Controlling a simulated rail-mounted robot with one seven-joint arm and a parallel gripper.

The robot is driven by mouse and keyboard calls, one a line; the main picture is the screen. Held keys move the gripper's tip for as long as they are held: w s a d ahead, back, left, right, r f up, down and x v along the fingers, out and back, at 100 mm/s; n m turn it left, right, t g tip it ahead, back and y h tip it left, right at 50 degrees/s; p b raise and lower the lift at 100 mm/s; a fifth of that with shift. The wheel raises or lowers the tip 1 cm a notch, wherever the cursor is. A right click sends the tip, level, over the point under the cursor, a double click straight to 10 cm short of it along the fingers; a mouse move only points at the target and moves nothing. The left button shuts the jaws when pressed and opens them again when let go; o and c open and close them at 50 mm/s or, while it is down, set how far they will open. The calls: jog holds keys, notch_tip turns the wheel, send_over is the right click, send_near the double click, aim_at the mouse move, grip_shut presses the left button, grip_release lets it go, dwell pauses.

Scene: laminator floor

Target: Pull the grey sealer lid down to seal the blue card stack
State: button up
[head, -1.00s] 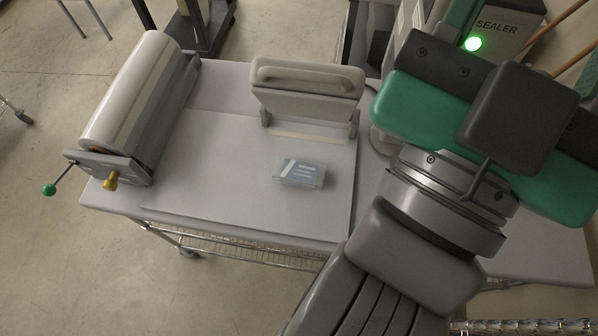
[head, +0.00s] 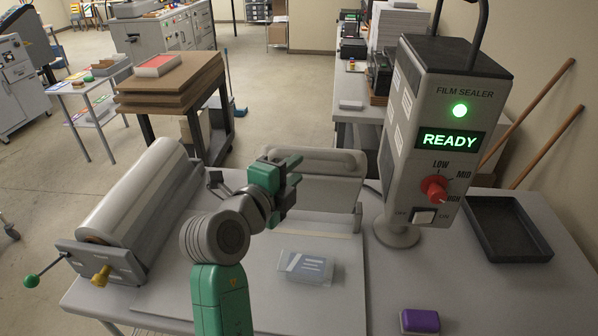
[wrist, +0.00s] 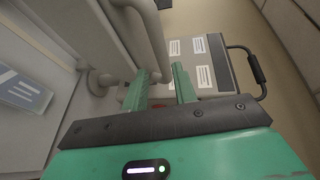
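The grey sealer lid (head: 330,192) stands raised at the back of the grey work surface, with its bar handle (head: 318,156) along the top edge. In the wrist view the handle (wrist: 150,38) passes close by my fingertips; I cannot tell whether it is between them. The blue card stack (head: 306,265) lies wrapped in clear film in front of the lid, and shows at the left of the wrist view (wrist: 20,92). My gripper (head: 293,179) is open at the left part of the lid, overlapping it in the head view. Its fingers (wrist: 162,88) show a gap between them.
The film sealer box (head: 440,130) stands on a post right of the lid, its display reading READY. A film roll (head: 135,195) lies at the left. A purple-topped block (head: 420,321) and a black tray (head: 508,228) are on the right. The surface around the cards is clear.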

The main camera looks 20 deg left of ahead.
aim_at(310, 157)
jog(key=w, duration=0.2)
jog(key=w+p, duration=0.1)
jog(key=w, duration=0.2)
jog(key=w+d, duration=0.1)
jog(key=w, duration=0.1)
jog(key=shift+w+f+p, duration=0.15)
jog(key=shift+f+p, duration=0.15)
jog(key=shift+w+f, duration=0.1)
jog(key=shift+w, duration=0.3)
grip_shut()
